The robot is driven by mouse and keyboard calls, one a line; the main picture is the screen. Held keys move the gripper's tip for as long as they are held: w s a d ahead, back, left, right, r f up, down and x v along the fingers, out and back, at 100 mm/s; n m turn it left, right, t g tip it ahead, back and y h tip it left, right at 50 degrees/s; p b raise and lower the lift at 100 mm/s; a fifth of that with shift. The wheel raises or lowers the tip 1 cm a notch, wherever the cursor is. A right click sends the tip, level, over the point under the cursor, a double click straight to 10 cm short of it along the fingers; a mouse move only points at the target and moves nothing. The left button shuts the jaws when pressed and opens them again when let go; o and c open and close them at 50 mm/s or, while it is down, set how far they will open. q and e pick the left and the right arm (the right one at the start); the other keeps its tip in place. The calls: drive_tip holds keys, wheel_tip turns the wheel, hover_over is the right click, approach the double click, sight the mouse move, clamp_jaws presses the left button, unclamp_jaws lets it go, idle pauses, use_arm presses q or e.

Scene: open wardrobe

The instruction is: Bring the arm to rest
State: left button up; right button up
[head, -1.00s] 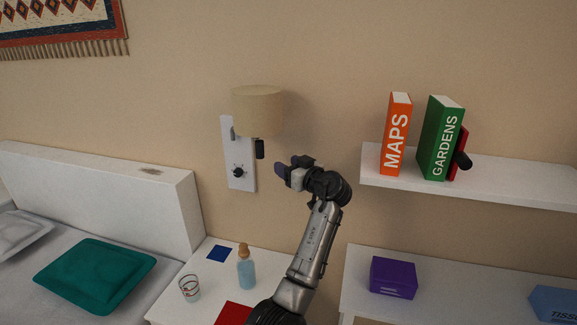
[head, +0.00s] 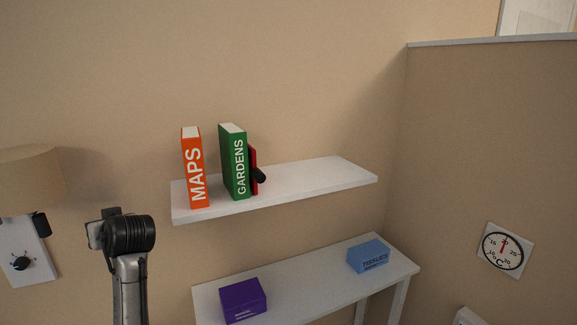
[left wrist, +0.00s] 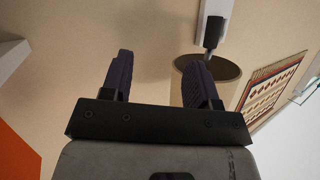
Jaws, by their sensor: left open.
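My left arm rises at the lower left of the head view, with its gripper (head: 102,228) in front of the wall, between the wall lamp (head: 28,178) and the shelf (head: 310,182). The gripper is open, empty and apart from the lamp. The lamp also shows in the left wrist view (left wrist: 228,68), partly behind the right finger. My right gripper is not in view.
An orange MAPS book (head: 193,170), a green GARDENS book (head: 233,165) and a red item with a black knob (head: 259,175) stand on the shelf. Below, a white table (head: 315,282) bears a purple box (head: 243,300) and a blue tissue box (head: 368,256). A dial (head: 503,246) hangs right.

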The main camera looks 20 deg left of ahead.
use_arm(q)
drive_tip(key=d+r+m+t+h, duration=0.2)
drive_tip(key=d+m+t, duration=0.15)
drive_tip(key=d, duration=0.35)
drive_tip(key=s+d+f+m+t+h+p, duration=0.1)
drive_tip(key=s+d+f+m+t+h, duration=0.25)
drive_tip(key=d+f, duration=0.5)
drive_tip(key=s+d+f+m+t+h+p, duration=0.1)
drive_tip(key=s+d+f+m+h+p, duration=0.15)
drive_tip(key=d+f+m+h, duration=0.6)
drive_tip(key=s+d+f+n+g+p, duration=0.1)
drive_tip(key=s+d+f+g, duration=0.2)
drive_tip(key=s+f, duration=0.55)
drive_tip(key=s+d+f+g+p, duration=0.1)
drive_tip(key=s+d+f+g, duration=0.3)
drive_tip(key=s, duration=0.7)
drive_tip(key=s+d+f+n+g+p, duration=0.1)
drive_tip(key=s+d+f+g+p, duration=0.15)
drive_tip(key=s+f, duration=0.55)
wheel_tip(320, 180, up, 39)
drive_tip(key=s+p, duration=0.1)
drive_tip(key=p, duration=3.5)
drive_tip(key=shift+d+p, duration=0.35)
drive_tip(key=shift+p, duration=0.05)
drive_tip(key=shift+m, duration=0.25)
drive_tip(key=shift+s+a, duration=0.1)
drive_tip(key=shift+s, duration=0.05)
